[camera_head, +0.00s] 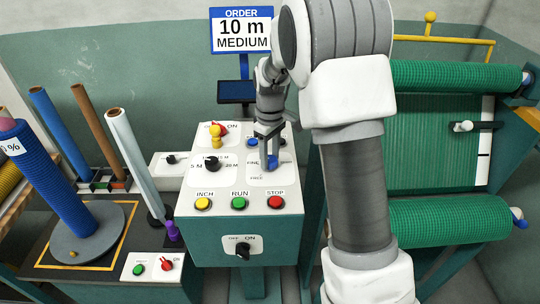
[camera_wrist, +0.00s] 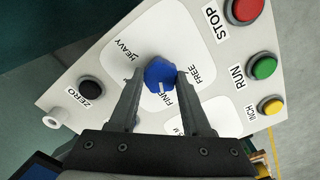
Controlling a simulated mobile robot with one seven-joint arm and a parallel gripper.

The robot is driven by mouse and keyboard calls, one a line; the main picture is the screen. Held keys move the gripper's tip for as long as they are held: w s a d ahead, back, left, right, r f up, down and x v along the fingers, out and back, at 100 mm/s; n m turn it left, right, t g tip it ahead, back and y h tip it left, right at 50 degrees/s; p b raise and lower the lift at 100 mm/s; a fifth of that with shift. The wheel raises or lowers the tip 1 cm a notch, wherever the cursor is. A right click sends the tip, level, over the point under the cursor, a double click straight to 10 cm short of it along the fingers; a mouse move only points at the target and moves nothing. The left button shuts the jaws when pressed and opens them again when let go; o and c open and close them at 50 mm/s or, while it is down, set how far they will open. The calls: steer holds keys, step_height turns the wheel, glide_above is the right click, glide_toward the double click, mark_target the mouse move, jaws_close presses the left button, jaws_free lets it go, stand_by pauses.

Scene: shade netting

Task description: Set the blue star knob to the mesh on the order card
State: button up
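The order card (camera_head: 242,30) reads "10 m MEDIUM". The blue star knob (camera_head: 272,162) is on the console's top panel; in the wrist view it (camera_wrist: 160,74) has a white mark pointing towards FINE. HEAVY and FREE also show around it; no MEDIUM label is readable, and my right finger covers part of the dial plate. My gripper (camera_head: 268,150) reaches down at the knob. In the wrist view my gripper (camera_wrist: 158,76) has one finger on each side of the knob. The right finger is very close to it or touching; a small gap shows on the left.
Yellow INCH (camera_head: 203,203), green RUN (camera_head: 239,203) and red STOP (camera_head: 275,202) buttons line the panel's front. A black ZERO button (camera_wrist: 91,88) is near the knob.

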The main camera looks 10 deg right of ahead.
jaws_close()
steer(key=shift+m, duration=0.3)
steer(key=m, duration=1.2)
steer(key=shift+p, duration=0.4)
steer(key=o, duration=0.6)
jaws_free()
